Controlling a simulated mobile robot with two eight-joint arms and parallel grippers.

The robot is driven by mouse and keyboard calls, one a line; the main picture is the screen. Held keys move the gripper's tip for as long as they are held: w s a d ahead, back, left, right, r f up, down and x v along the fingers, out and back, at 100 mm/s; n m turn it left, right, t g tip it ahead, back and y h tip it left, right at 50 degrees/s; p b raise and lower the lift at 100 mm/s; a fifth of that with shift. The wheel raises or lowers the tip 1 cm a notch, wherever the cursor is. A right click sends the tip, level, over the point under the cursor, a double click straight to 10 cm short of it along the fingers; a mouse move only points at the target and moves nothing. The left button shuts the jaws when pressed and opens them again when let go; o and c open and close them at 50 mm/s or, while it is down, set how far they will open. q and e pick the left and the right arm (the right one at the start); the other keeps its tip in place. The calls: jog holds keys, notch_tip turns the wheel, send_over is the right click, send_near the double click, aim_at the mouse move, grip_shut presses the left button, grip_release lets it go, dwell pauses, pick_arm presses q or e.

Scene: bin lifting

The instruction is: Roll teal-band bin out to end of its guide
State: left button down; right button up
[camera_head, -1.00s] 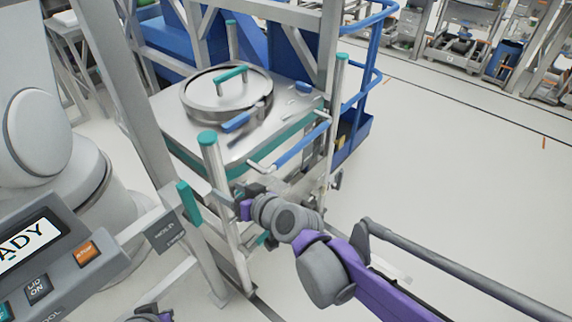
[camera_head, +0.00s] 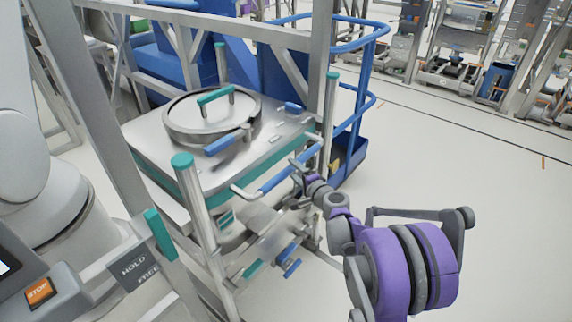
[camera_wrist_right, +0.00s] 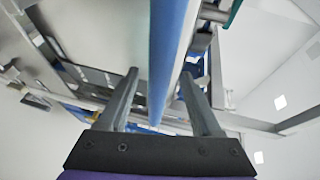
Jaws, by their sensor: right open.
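The teal-band bin (camera_head: 272,126) is a square steel bin with a teal band below its top, inside an upright frame with teal-capped posts. A round lid (camera_head: 190,118) with a teal handle sits on it. A push bar with a blue grip (camera_head: 278,176) runs along its front edge. My right gripper (camera_head: 298,170) is at the right part of this grip. In the right wrist view the blue grip (camera_wrist_right: 170,50) passes between the two open fingers (camera_wrist_right: 159,76); contact is not clear. My left gripper is out of view.
A grey panel with an orange STOP button (camera_head: 38,293) and a HOLD/FREE plate (camera_head: 132,273) stand at lower left. A blue railing (camera_head: 368,70) rises behind the bin. Blue handles (camera_head: 290,262) sit low at the front. Open floor lies to the right.

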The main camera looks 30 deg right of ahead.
jog(key=w, duration=0.2)
jog(key=w+f, duration=0.1)
jog(key=w, duration=0.2)
jog(key=shift+w, duration=0.15)
grip_shut()
dwell(1.3)
